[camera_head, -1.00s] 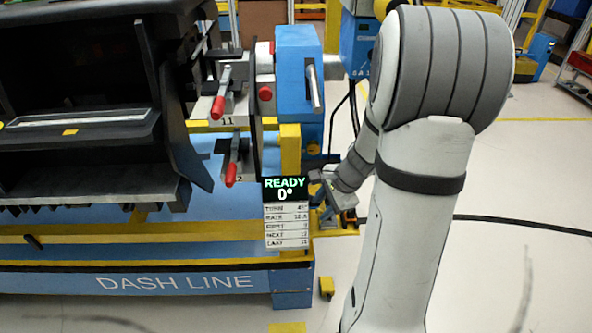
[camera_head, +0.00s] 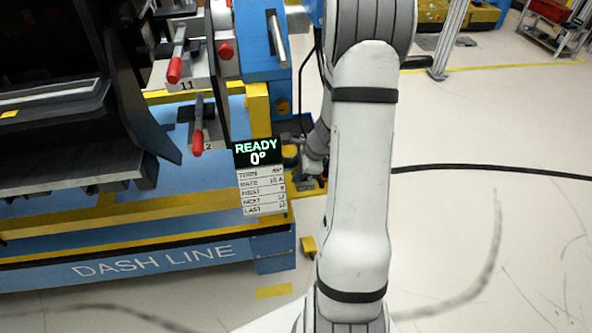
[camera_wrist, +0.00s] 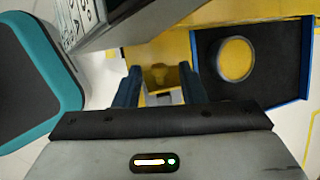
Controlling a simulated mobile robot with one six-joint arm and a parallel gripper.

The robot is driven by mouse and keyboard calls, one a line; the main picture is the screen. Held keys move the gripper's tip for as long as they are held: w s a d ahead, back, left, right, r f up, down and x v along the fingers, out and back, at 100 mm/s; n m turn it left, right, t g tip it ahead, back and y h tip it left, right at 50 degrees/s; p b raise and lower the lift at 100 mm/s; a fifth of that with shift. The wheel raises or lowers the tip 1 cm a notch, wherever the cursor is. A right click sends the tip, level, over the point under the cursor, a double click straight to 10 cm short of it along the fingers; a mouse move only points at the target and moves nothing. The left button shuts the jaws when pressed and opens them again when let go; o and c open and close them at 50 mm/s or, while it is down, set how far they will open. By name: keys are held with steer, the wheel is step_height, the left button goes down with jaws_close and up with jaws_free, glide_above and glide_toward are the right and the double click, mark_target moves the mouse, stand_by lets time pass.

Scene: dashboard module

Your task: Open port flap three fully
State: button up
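I cannot pick out port flap three in either view; no flap marked with a three is readable. The black dashboard module (camera_head: 60,110) sits on the blue stand at left in the head view. My gripper (camera_wrist: 160,78) is open in the wrist view, its two dark blue fingers apart with nothing held between them. Beyond the fingertips is a yellow part (camera_wrist: 160,76), seemingly apart from them. In the head view my arm hides much of the gripper, low beside the stand's right end.
In the wrist view a round yellow disc (camera_wrist: 236,59) on a dark panel is at right, and a teal-edged dark object (camera_wrist: 35,75) at left. Open floor lies right.

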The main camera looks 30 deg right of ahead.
jaws_close()
stand_by(0.3)
steer(key=shift+a+r, duration=0.1)
steer(key=shift+a+r+h+p, duration=0.15)
steer(key=shift+a+h+p, duration=0.35)
steer(key=shift+p, duration=0.45)
steer(key=shift+w+a+g+h+p, duration=0.15)
steer(key=shift+g+h+p, duration=0.15)
steer(key=shift+h+p, duration=0.25)
steer(key=shift+f, duration=0.25)
